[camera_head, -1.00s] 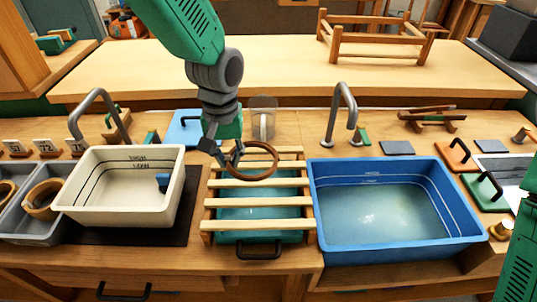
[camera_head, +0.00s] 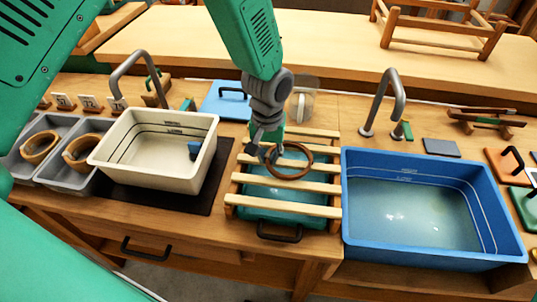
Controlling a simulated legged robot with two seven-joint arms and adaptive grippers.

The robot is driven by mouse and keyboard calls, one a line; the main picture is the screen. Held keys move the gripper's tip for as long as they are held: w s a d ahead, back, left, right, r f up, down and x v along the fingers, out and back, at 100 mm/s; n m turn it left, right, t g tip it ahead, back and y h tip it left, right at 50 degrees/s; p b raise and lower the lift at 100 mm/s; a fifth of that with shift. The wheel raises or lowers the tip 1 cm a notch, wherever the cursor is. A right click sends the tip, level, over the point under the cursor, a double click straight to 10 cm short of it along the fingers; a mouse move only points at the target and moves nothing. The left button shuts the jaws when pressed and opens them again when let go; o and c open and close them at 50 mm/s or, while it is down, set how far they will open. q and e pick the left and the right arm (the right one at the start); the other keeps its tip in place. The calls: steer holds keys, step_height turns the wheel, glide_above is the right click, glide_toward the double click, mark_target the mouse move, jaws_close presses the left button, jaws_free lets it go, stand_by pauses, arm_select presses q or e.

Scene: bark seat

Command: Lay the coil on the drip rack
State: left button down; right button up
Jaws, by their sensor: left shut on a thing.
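The brown coil (camera_head: 288,178), a thin ring, is over the back and middle slats of the drip rack (camera_head: 290,208) in the head view. The rack is a set of pale wooden slats over a teal tray. My left gripper (camera_head: 268,155) reaches down from above and is shut on the coil's left side. The coil looks about flat; I cannot tell whether it touches the slats. My right gripper is not in view.
A cream basin (camera_head: 120,176) stands left of the rack and a blue basin (camera_head: 435,258) close on its right. Grey bins with tan coils (camera_head: 40,148) are at far left. Taps (camera_head: 397,100) rise behind the basins. A clear vessel stands behind the rack.

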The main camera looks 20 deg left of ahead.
arm_select(q)
steer(key=shift+s+a+f, duration=0.1)
steer(key=shift+a+f, duration=0.15)
steer(key=shift+f, duration=0.05)
steer(key=c, duration=1.6)
jaws_free()
steer(key=shift+s, duration=0.1)
steer(key=shift+d+f, duration=0.1)
steer(key=shift+f, duration=0.05)
steer(key=shift+w+r, duration=0.2)
steer(key=shift+r, duration=0.05)
step_height(320, 180, up, 12)
steer(key=shift+r+p, duration=0.25)
steer(key=shift+p, duration=0.25)
steer(key=shift+f, duration=0.1)
